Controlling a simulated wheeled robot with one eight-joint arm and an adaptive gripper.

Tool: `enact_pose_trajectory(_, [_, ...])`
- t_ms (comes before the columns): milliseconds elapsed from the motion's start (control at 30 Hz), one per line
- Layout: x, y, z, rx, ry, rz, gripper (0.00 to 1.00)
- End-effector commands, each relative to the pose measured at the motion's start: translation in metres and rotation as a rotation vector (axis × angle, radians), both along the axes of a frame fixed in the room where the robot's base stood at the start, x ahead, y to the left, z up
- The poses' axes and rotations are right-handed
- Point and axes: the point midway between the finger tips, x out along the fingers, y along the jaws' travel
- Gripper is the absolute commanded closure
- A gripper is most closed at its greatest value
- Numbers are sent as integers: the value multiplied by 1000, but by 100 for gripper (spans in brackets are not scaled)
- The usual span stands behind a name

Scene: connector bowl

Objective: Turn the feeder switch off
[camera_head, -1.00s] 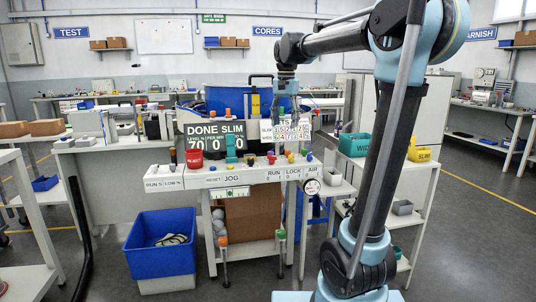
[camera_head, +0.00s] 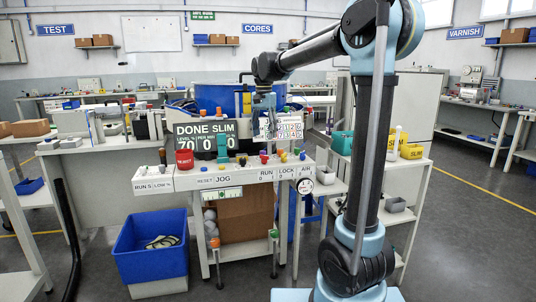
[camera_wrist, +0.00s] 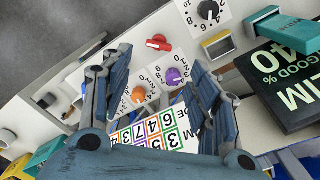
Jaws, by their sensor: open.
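The white control panel (camera_head: 215,181) has labels RESET, JOG, RUN, LOCK and AIR along its front. Small coloured knobs stand on top, including a red one (camera_head: 264,158) above the RUN 0/1 label. No label reading "feeder" is legible, so I cannot tell which control it is. The wrist view shows a red lever knob (camera_wrist: 159,43), an orange dial (camera_wrist: 138,96), a purple dial (camera_wrist: 174,76) and a black dial (camera_wrist: 208,10). My gripper (camera_wrist: 160,75) is open and empty, its fingers spread above the panel on either side of the orange and purple dials. It also shows in the head view (camera_head: 264,106).
A display board (camera_head: 207,140) reading DONE SLIM stands behind the panel. A red REJECT cup (camera_head: 184,159) sits at its left. A card of coloured numbers (camera_head: 283,127) is close to my gripper. A blue bin (camera_head: 150,252) stands on the floor.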

Motion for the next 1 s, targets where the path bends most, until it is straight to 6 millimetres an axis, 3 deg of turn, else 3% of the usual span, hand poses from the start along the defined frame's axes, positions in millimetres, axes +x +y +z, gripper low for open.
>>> enact_pose_trajectory(300, [0, 0, -55, 0, 0, 0, 45])
enact_pose_trajectory(500, [0, 0, -78, 0, 0, 0, 45])
enact_pose_trajectory(967, [0, -1, -88, 0, 0, 0, 45])
enact_pose_trajectory(1000, [0, -1, -88, 0, 0, -1, 52])
